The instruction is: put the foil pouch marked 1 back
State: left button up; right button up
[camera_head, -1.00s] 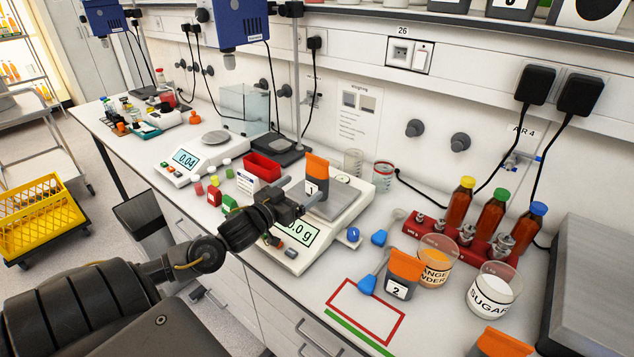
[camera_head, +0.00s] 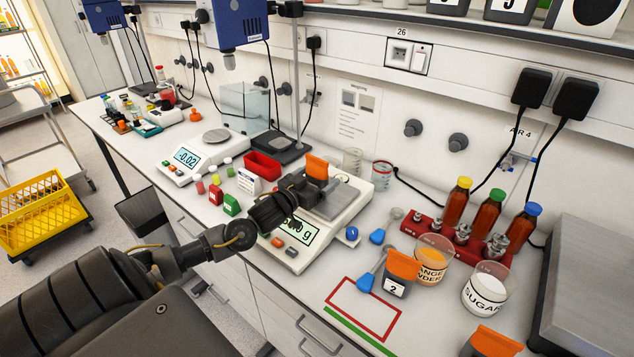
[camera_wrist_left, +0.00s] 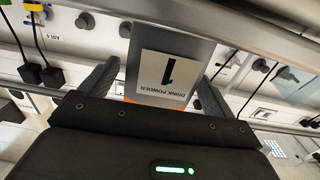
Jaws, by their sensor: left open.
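The foil pouch marked 1 (camera_head: 317,166) stands upright on the pan of the front scale (camera_head: 345,207), its orange top showing and its lower part hidden by my left gripper. In the left wrist view the pouch's label (camera_wrist_left: 168,72) reads 1 and drink powder, upside down, between the two fingers. My left gripper (camera_head: 321,187) is open, its fingers on either side of the pouch with gaps showing. A red-outlined rectangle (camera_head: 341,283) marks the bench front. My right gripper is out of view.
Orange powder (camera_head: 432,262) and sugar beakers (camera_head: 485,292) and a red rack of bottles (camera_head: 428,228) stand to the right. A red bin (camera_head: 262,166) is behind the scale.

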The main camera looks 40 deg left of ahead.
pick_arm(q)
jog(key=c, duration=1.3)
jog(key=shift+o, duration=0.2)
jog(key=shift+r, duration=0.15)
